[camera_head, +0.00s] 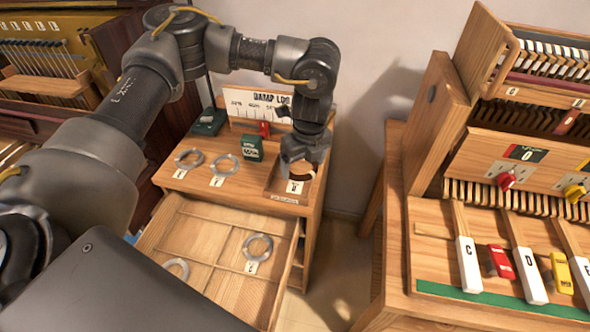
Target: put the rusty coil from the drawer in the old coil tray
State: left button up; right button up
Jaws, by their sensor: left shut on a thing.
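My left gripper (299,160) points down over the small wooden tray (284,197) at the right front of the cabinet top. It is shut on the rusty coil (305,175), a brownish ring that shows partly under the fingers with a white tag. The coil is at the tray, inside or just above it; I cannot tell whether it touches the bottom. The drawer (192,233) below is pulled open. It holds two grey coils (257,247), one with a tag. My right gripper is not in view.
Two grey tagged coils (224,166) lie on the cabinet top. Behind are a green box (252,148), a "DAMP LOG" board (245,103) and a dark green device (209,122). A piano-key bench (430,240) stands at the right, with a gap of floor between.

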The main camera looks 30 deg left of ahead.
pick_arm(q)
jog(key=w+a+f, duration=0.1)
jog(key=f, duration=0.1)
jog(key=w+a+f, duration=0.3)
jog(key=f, duration=0.1)
jog(key=shift+w+a+f, duration=0.35)
notch_tip(320, 180, down, 3)
jog(key=shift+w+f, duration=0.1)
jog(key=o, duration=0.8)
jog(key=shift+f, duration=0.15)
jog(key=shift+c, duration=0.2)
jog(key=r, duration=0.8)
jog(key=d+r, duration=0.1)
jog(key=r, duration=0.3)
jog(key=shift+s+d+r, duration=0.1)
jog(key=shift+s+r, duration=0.1)
jog(key=shift+s, duration=0.2)
